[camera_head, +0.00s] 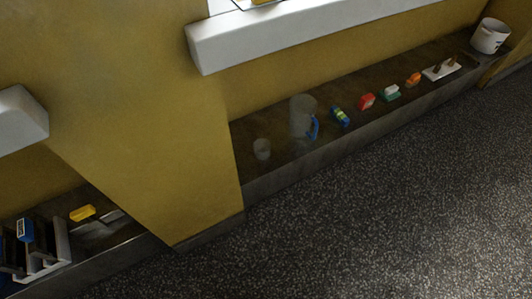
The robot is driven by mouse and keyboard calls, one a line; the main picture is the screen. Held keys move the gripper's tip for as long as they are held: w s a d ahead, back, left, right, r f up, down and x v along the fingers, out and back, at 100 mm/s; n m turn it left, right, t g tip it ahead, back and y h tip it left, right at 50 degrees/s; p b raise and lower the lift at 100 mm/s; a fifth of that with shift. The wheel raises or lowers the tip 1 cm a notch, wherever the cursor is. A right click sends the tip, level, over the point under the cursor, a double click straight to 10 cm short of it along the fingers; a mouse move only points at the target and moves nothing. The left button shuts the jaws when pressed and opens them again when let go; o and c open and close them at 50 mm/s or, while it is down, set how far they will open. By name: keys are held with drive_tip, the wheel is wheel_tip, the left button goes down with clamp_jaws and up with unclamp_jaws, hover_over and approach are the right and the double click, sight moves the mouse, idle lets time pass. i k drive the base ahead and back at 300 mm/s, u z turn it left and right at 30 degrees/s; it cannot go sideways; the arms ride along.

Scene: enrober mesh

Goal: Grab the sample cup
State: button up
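A small, clear, greyish cup (262,149), likely the sample cup, stands upright near the left end of a low dark ledge (275,172) along the yellow wall. A larger clear jug (302,116) with a blue handle stands just to its right and farther back, with a small gap between them. My gripper does not show in this view.
Right of the jug, a blue-green item (340,116), a red item (367,101), a green-white item (391,92), an orange item (413,79), a white tray (440,70) and a white bucket (490,36) line the ledge. A yellow pillar (150,110) stands left. The speckled floor (370,210) is clear.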

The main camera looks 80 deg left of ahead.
sight(262, 147)
drive_tip(key=u, duration=2.9)
drive_tip(key=k, duration=0.5)
drive_tip(key=u, duration=1.55)
drive_tip(key=i, duration=0.85)
drive_tip(key=z, duration=2)
